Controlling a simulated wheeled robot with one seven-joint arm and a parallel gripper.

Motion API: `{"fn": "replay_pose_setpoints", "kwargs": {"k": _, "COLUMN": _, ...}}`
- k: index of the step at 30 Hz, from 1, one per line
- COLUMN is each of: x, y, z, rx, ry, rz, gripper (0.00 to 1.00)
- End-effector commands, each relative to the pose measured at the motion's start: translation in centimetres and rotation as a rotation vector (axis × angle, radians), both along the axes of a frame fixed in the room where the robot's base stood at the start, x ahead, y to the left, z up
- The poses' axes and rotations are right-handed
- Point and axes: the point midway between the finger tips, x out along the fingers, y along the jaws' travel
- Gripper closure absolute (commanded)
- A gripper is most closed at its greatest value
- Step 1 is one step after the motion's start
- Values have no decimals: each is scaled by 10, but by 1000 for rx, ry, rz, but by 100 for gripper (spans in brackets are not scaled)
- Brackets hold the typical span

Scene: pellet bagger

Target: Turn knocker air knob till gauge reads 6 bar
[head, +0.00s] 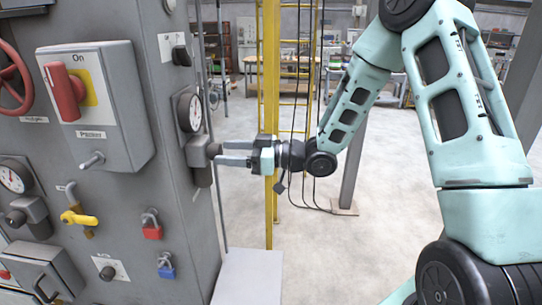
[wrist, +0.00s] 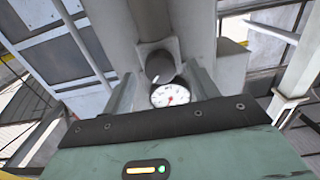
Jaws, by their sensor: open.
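A dark round knob (head: 214,149) sticks out of a grey regulator (head: 199,152) on the cabinet's right-hand face. In the wrist view the knob (wrist: 160,67) shows between the two fingers. A white-faced round gauge (head: 189,112) sits just above the regulator; it also shows in the wrist view (wrist: 170,95). Its needle is too small to read. My gripper (head: 222,153) is open, level with the knob, with its fingertips at the knob's end. I cannot tell whether the fingers touch it.
The grey cabinet (head: 130,190) carries a red switch handle (head: 65,91), a yellow valve lever (head: 79,218), red (head: 151,223) and blue (head: 166,265) padlocks and a second gauge (head: 12,180). A yellow post (head: 270,80) stands behind my gripper. Floor to the right is clear.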

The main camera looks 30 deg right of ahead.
Motion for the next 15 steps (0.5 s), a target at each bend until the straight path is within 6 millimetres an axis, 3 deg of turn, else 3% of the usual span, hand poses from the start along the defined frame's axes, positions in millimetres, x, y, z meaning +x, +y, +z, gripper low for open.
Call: {"fn": "replay_pose_setpoints", "kwargs": {"k": 15, "x": -69, "y": -96, "z": -4, "rx": -2, "ry": -1, "rz": -6, "gripper": 41}}
